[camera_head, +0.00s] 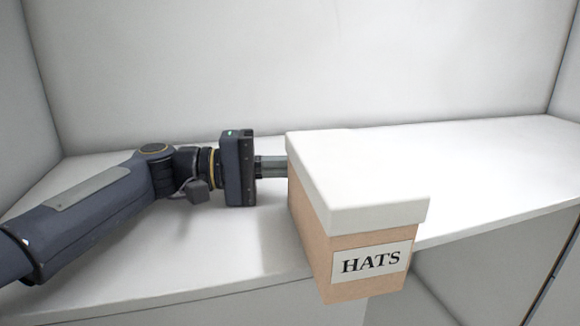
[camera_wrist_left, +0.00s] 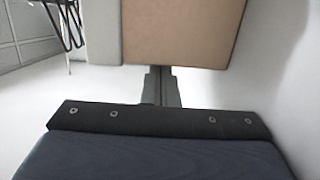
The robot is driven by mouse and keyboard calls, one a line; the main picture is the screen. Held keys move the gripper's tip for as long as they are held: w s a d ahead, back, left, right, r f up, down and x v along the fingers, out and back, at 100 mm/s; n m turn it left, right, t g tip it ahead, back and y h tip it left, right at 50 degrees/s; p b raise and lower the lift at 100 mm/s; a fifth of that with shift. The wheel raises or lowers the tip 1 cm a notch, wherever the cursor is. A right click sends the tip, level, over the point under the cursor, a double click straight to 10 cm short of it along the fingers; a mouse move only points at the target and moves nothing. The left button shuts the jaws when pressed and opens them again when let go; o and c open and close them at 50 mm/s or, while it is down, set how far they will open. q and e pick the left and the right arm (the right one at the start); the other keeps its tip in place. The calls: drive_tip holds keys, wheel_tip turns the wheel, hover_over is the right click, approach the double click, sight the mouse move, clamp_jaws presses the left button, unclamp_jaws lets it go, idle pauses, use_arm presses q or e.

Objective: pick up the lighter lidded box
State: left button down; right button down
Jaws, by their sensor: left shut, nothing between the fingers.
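One lidded box (camera_head: 318,250) is in view, tan with a white lid (camera_head: 360,175) and a label reading HATS. It stands on the white shelf, and its front end juts out past the shelf's front edge. In the left wrist view the closed fingers (camera_wrist_left: 160,80) reach to the tan wall of the box (camera_wrist_left: 185,35). I cannot tell whether they press on it. My right gripper is not in view.
The white shelf (camera_head: 490,165) is clear to the right of the box. A plain back wall (camera_head: 300,60) stands behind it. In the left wrist view, dark thin legs (camera_wrist_left: 68,20) show at the upper left, beyond the box.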

use_arm(q)
drive_tip(key=shift+s+d+f+b, duration=0.2)
drive_tip(key=shift+s+d+b, duration=0.1)
drive_tip(key=shift+s+b, duration=0.4)
drive_tip(key=shift+s+d+r, duration=0.1)
drive_tip(key=shift+s, duration=0.15)
drive_tip(key=shift+r, duration=0.15)
